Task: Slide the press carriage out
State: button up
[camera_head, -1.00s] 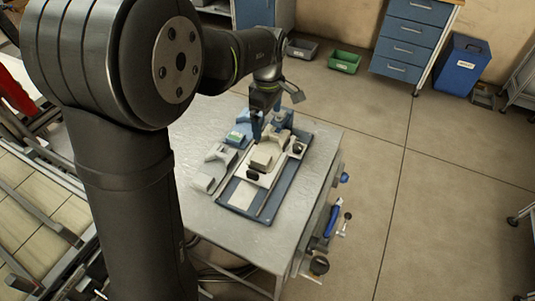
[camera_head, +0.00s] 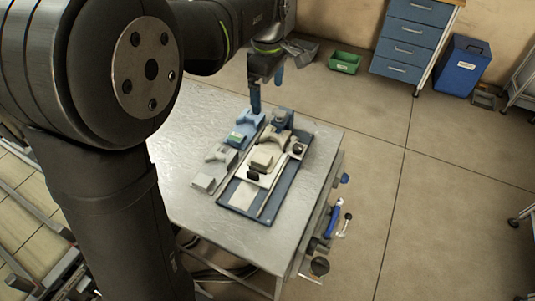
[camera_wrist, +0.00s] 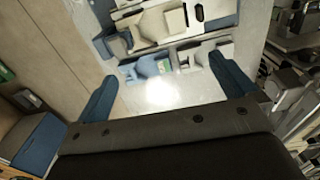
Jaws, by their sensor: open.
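The press carriage (camera_head: 270,172) is a pale plate with cream blocks on it, a black grip at its near end and a black knob at its right. It sits between rails on a blue base plate (camera_head: 239,203) on the table. It shows partly at the top of the wrist view (camera_wrist: 150,25), cut off by the frame edge. My gripper (camera_head: 266,92) is open and empty, above and behind the fixture's far end. In the wrist view, its two blue fingers (camera_wrist: 165,88) are wide apart with bare tabletop between them, touching nothing.
Left of the base plate stand a blue block with a green patch (camera_head: 240,130), a grey cradle (camera_head: 220,154) and a small pale block (camera_head: 204,182). A dark blue cylindrical part (camera_head: 283,116) rises at the far end. The metal table (camera_head: 185,130) is clear at left.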

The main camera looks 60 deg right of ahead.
jog(key=shift+r, duration=0.4)
